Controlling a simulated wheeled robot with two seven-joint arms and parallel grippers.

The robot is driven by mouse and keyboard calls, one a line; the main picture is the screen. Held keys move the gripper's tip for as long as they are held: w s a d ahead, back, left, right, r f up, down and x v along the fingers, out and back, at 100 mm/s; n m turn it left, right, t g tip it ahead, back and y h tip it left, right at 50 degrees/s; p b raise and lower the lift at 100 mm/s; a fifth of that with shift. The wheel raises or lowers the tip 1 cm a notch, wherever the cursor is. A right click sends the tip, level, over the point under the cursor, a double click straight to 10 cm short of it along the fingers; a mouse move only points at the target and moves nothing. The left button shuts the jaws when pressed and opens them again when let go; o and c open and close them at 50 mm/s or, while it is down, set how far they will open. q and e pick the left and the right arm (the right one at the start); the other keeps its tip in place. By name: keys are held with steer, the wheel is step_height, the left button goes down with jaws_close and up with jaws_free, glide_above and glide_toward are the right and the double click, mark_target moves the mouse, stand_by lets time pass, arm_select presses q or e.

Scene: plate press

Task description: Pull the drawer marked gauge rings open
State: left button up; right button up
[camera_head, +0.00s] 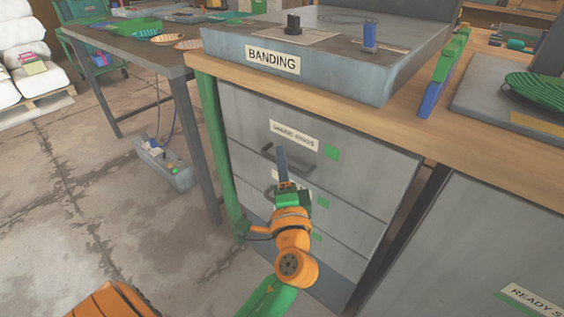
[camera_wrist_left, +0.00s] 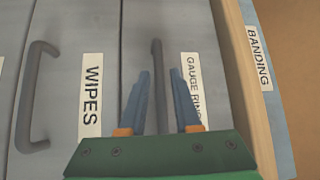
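The drawer marked gauge rings (camera_head: 362,163) is the top drawer of a grey cabinet under the bench; its front looks flush and shut. Its white label (camera_head: 294,135) also shows in the left wrist view (camera_wrist_left: 192,88). My left gripper (camera_head: 281,152) is in front of this drawer's dark bar handle (camera_head: 262,155), partly hiding it. In the left wrist view, the handle (camera_wrist_left: 157,62) shows between the two blue fingers of my left gripper (camera_wrist_left: 159,78). The fingers are apart, with slim gaps beside the bar; contact cannot be told. My right gripper is not in view.
Below is a drawer labelled wipes (camera_wrist_left: 91,95) with its own handle (camera_wrist_left: 33,95). A tray marked banding (camera_head: 330,75) sits on the wooden bench top (camera_head: 400,125) above. A green bench leg (camera_head: 213,150) stands left of the cabinet. The floor (camera_head: 100,215) at left is open.

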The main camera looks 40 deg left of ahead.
arm_select(q)
jaws_close()
stand_by(1.2)
